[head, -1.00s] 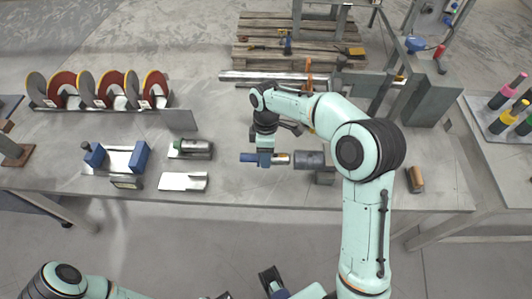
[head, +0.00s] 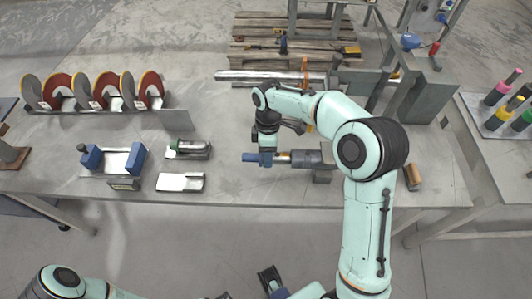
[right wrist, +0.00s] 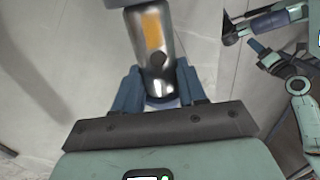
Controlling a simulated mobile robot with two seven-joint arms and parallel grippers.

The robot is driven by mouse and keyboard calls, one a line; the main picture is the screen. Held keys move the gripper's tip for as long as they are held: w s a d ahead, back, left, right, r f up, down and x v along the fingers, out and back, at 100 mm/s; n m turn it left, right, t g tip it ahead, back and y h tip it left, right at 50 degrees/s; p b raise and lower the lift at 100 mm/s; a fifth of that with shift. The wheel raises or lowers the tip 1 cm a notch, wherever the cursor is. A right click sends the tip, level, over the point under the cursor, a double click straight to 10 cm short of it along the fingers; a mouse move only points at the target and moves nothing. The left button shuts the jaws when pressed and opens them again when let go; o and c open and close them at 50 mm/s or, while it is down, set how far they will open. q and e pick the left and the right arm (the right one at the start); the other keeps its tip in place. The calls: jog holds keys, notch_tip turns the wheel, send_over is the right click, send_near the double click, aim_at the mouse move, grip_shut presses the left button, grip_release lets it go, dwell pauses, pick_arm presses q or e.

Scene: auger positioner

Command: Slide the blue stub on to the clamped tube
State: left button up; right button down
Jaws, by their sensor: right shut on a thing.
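The blue stub (head: 249,157) is held level over the bench. Its blue end shows left of my right gripper, and its shiny metal part with an orange patch (head: 285,157) points right. My right gripper (head: 266,159) is shut around it. In the right wrist view the metal part (right wrist: 153,38) stands between the blue fingers (right wrist: 158,95). The clamped tube (head: 307,158), dark grey, lies level to the right, in line with the stub. The stub's tip meets the tube's left end; whether it overlaps I cannot tell.
A holder with blue blocks (head: 137,158), a flat metal plate (head: 181,182) and a green-ended cylinder (head: 190,147) are to the left. A rack of discs (head: 96,104) stands behind them. A long bar (head: 270,76) lies at the back. A brown cylinder (head: 413,177) is right of my arm.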

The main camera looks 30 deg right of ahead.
aim_at(288, 154)
jog(key=shift+s+d+r, duration=0.1)
jog(key=shift+s+d, duration=0.4)
jog(key=shift+d, duration=0.3)
jog(key=shift+s+d+f, duration=0.1)
jog(key=shift+s+d, duration=0.4)
jog(key=shift+d, duration=0.35)
jog(key=shift+s+d+r, duration=0.1)
jog(key=shift+s+d, duration=0.4)
jog(key=shift+d, duration=0.3)
jog(key=c, duration=0.5)
grip_release()
jog(key=shift+c, duration=0.2)
jog(key=shift+s, duration=0.1)
notch_tip(288, 154, up, 13)
jog(key=w+d+p, duration=0.1)
jog(key=w+p, duration=0.1)
jog(key=shift+w, duration=0.3)
jog(key=shift+d+r, duration=0.1)
